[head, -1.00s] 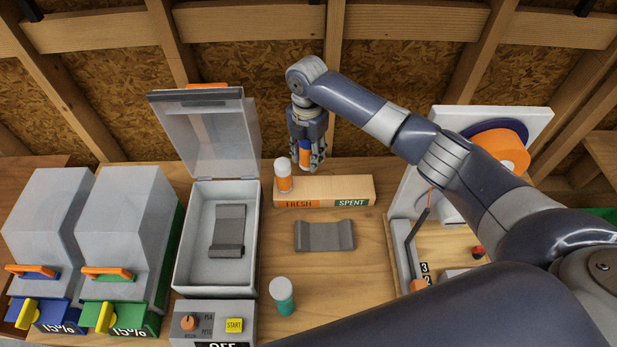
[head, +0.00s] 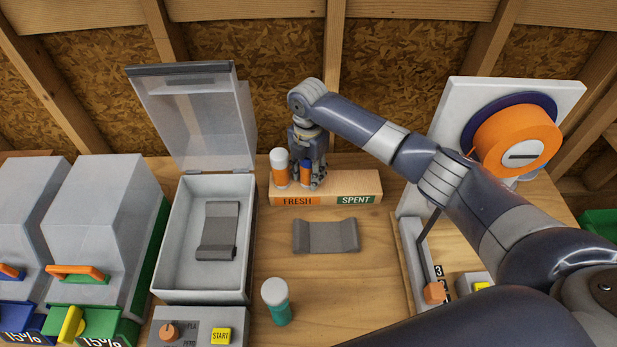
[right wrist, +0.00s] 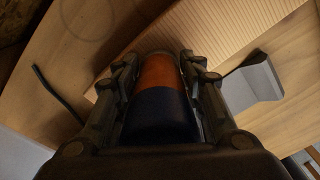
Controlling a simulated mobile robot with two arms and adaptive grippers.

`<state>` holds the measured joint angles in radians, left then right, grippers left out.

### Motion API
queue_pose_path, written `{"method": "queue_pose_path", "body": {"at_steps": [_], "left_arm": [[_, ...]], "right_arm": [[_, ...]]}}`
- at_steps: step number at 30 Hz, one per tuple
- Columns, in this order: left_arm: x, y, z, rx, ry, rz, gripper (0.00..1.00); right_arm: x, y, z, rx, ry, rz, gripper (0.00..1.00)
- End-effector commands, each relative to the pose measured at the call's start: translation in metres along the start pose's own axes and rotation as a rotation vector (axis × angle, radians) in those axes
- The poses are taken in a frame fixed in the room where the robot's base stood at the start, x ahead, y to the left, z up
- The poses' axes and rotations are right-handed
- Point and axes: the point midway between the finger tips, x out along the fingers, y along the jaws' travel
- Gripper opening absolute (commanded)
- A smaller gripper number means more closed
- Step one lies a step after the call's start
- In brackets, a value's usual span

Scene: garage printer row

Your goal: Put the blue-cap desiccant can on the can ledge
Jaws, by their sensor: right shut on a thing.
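The blue-cap desiccant can (head: 306,172) has an orange body and a dark blue cap. My right gripper (head: 309,180) is shut on it and holds it upright at the wooden can ledge (head: 360,184). It stands over the "FRESH" side, towards the middle, just right of an orange can with a white cap (head: 280,170). I cannot tell whether its base touches the ledge. In the right wrist view, the can (right wrist: 163,112) sits between both fingers, with the ledge wood (right wrist: 215,35) beyond. My left gripper is not in view.
The "SPENT" side of the ledge is bare. A grey cradle (head: 325,236) lies in front. A teal can with a white cap (head: 277,302) stands nearer. An open-lidded grey box (head: 165,262) is left, an orange spool (head: 517,140) right.

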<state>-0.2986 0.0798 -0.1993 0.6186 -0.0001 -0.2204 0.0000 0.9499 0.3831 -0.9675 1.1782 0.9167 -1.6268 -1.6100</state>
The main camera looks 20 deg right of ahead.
Motion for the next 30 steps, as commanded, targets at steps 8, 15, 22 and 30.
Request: {"method": "queue_pose_path", "body": {"at_steps": [8,15,22,30], "left_arm": [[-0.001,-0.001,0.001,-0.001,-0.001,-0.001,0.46],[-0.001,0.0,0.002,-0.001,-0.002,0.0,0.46],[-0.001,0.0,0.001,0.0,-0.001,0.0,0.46],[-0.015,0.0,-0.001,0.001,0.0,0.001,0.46]], "right_arm": [[-0.001,0.0,0.0,0.0,0.0,0.001,0.05],[0.002,0.0,0.0,0.0,0.0,0.0,0.45],[0.001,0.0,0.0,0.0,0.0,0.001,0.45],[-0.016,0.0,0.0,0.0,0.0,0.001,0.45]]}}
